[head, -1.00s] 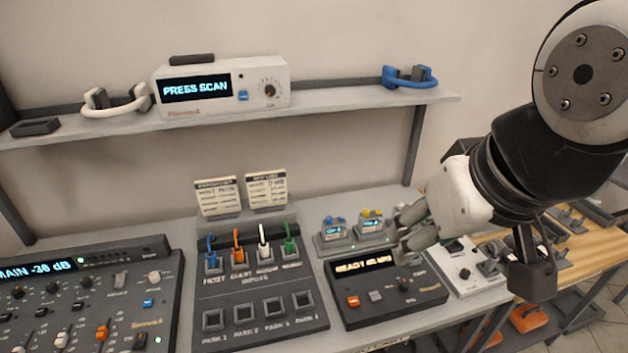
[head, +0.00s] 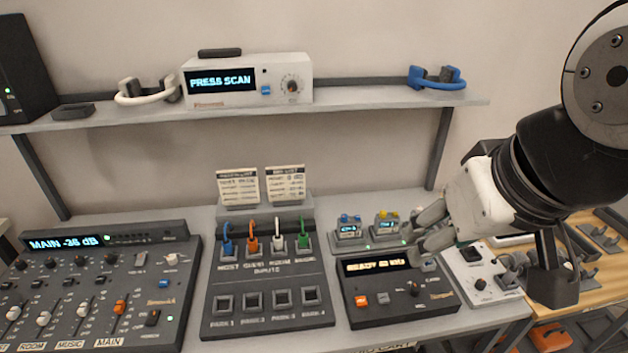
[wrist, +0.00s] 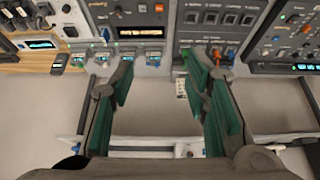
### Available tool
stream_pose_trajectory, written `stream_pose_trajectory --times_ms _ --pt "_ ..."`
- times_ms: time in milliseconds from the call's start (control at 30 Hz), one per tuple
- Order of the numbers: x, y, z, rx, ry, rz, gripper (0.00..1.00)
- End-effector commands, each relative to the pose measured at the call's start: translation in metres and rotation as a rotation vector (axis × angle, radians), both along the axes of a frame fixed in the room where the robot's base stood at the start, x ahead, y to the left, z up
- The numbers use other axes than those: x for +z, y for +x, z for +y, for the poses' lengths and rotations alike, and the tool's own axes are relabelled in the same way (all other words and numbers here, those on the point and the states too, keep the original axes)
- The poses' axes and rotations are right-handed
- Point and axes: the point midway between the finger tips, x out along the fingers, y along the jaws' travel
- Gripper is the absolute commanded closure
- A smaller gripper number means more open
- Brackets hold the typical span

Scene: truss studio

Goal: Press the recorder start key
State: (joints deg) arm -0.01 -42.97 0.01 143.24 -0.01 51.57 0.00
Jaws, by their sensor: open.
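The recorder (head: 445,293) is a dark box on the bench with a lit display (head: 383,265) that reads "READY" and more small text. An orange key (head: 361,300) and a pale key (head: 383,298) sit below the display, with a dark knob to their right. Their labels are too small to read. My gripper (head: 412,240) is open and empty, above the recorder's back right part and touching no key that I can see. In the wrist view my open fingers (wrist: 162,80) show below the recorder (wrist: 118,20), which appears upside down; its orange key (wrist: 158,8) is near the top edge.
Several small boxes (head: 348,232) with coloured buttons stand just behind the recorder. A panel with coloured plugs (head: 268,318) is on its left, a mixer (head: 60,285) further left. A white box (head: 475,287) is on its right. A shelf (head: 350,98) runs above.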

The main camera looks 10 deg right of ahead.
Motion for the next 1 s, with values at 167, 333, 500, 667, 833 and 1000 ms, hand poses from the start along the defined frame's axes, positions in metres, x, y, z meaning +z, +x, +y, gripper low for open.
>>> stream_pose_trajectory --times_ms 167,333,500,667,833,1000 --pt "0.0 0.0 -0.0001 0.0 0.0 0.0 0.87" --pt "0.0 0.0 -0.0001 0.0 0.0 0.0 1.0" --pt "0.0 0.0 -0.0001 0.0 0.0 0.0 1.0" --pt "0.0 0.0 0.0 0.0 0.0 0.0 1.0" --pt "0.0 0.0 0.0 0.0 0.0 0.0 1.0" --pt "0.0 0.0 0.0 0.0 0.0 0.0 1.0"
